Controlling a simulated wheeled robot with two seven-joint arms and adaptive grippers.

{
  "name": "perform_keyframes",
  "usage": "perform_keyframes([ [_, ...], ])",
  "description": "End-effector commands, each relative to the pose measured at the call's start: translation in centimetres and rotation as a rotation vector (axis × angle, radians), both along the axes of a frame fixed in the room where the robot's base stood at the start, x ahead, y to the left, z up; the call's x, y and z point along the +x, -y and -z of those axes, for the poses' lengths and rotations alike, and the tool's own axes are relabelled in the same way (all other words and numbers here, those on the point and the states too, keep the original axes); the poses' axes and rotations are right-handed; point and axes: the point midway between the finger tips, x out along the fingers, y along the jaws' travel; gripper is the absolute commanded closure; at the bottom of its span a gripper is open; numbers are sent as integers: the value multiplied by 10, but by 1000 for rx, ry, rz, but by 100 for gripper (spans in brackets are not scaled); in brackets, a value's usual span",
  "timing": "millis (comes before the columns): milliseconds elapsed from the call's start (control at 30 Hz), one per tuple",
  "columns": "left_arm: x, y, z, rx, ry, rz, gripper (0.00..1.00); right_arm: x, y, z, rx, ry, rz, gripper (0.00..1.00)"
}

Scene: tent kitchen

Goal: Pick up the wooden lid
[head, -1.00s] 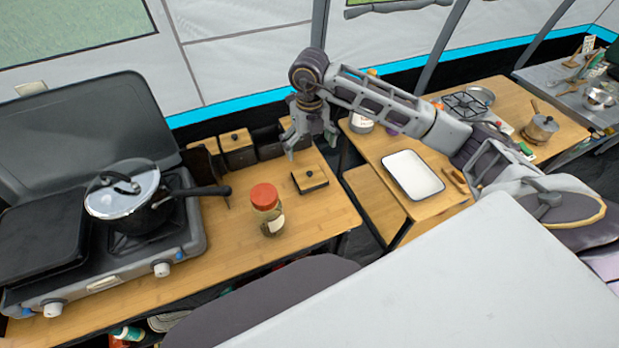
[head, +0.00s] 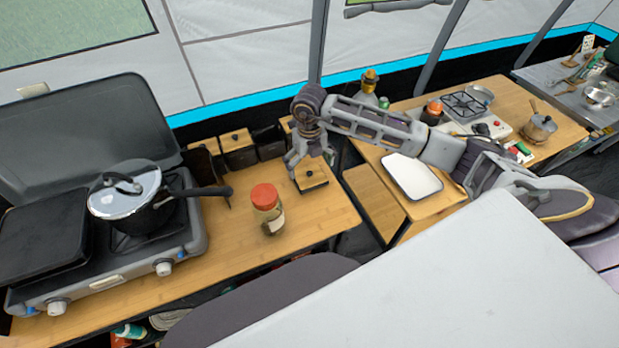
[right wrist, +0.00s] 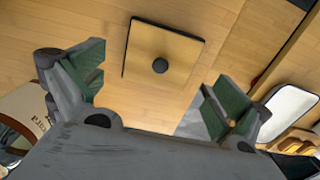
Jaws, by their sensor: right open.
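The wooden lid (head: 311,178) is a small square with a dark edge and a round black knob. It lies flat on the wooden table near its right end. In the right wrist view the lid (right wrist: 163,56) lies beyond the fingertips, its knob roughly midway between them. My right gripper (head: 307,167) hangs just above and behind the lid in the head view, fingers pointing down. Its fingers are spread and empty in the right wrist view (right wrist: 158,88), apart from the lid. My left gripper is not in view.
A red-capped jar (head: 267,208) stands left of the lid. A pot (head: 140,205) sits on the camp stove (head: 110,262) further left. Wooden-lidded dark canisters (head: 238,150) line the back. A white tray (head: 411,177) lies on the table to the right.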

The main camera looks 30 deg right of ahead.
Motion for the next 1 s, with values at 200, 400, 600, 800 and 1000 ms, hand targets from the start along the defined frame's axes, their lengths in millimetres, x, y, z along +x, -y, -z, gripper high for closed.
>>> perform_keyframes([
  [200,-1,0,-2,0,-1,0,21,0,0,4,1,-1,0,0],
  [400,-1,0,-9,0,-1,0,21,0,0,21,1,-3,0,0],
  [600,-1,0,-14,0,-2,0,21,0,0,43,1,-2,0,0],
  [800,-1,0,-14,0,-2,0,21,1,1,52,0,0,-1,0],
  [1000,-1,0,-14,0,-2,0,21,1,1,52,0,0,-1,0],
])
